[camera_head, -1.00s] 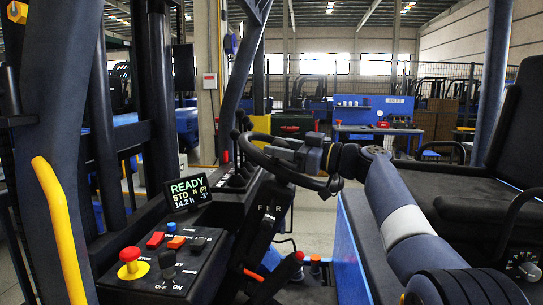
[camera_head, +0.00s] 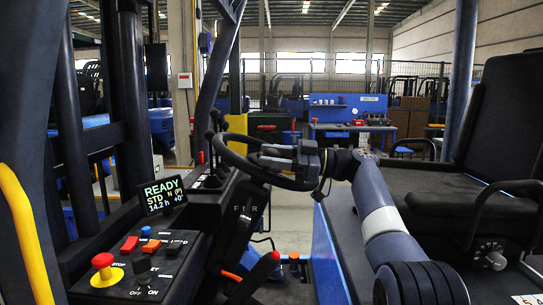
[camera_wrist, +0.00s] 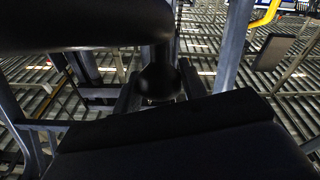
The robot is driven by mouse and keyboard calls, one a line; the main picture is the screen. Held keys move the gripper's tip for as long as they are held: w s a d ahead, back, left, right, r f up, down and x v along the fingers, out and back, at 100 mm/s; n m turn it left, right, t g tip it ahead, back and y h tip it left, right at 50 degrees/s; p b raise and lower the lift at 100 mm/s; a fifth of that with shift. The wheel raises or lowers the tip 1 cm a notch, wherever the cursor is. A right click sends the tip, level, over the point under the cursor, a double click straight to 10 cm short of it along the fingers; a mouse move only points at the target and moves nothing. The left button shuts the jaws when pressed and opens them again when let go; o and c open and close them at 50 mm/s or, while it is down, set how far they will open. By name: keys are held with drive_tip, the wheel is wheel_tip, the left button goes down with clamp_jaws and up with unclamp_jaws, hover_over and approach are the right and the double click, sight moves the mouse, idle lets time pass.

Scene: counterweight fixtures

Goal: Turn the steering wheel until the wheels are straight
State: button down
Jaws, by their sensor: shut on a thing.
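The black steering wheel (camera_head: 232,158) stands at the centre of the head view, tilted on its column. My gripper (camera_head: 274,158) is shut on the wheel at its right side. The exact hold is hard to make out against the dark rim. In the wrist view, a large dark shape and a dark rounded part (camera_wrist: 158,82) fill the middle, too dark to identify surely. A small display (camera_head: 163,194) left of the wheel reads READY, STD, N, 14.2 h and what looks like +0°. The truck's road wheels are not in view.
A control panel (camera_head: 128,268) with a red-and-yellow stop button (camera_head: 104,270) and switches lies at lower left. A yellow grab bar (camera_head: 28,230) is at the left edge. A black seat (camera_head: 497,125) stands at right. A blue workbench (camera_head: 350,112) is behind.

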drive_tip(key=c, duration=0.9)
unclamp_jaws()
drive_tip(key=d+f, duration=0.1)
drive_tip(key=d, duration=0.9)
drive_tip(key=shift+w+d+f+b, duration=0.2)
drive_tip(key=shift+w+d+b, duration=0.1)
drive_tip(key=shift+d+b, duration=0.05)
drive_tip(key=a, duration=0.3)
drive_tip(key=a+r, duration=0.1)
drive_tip(key=a, duration=0.7)
drive_tip(key=shift+s+r+p, duration=0.25)
drive_tip(key=shift+s+p, duration=0.05)
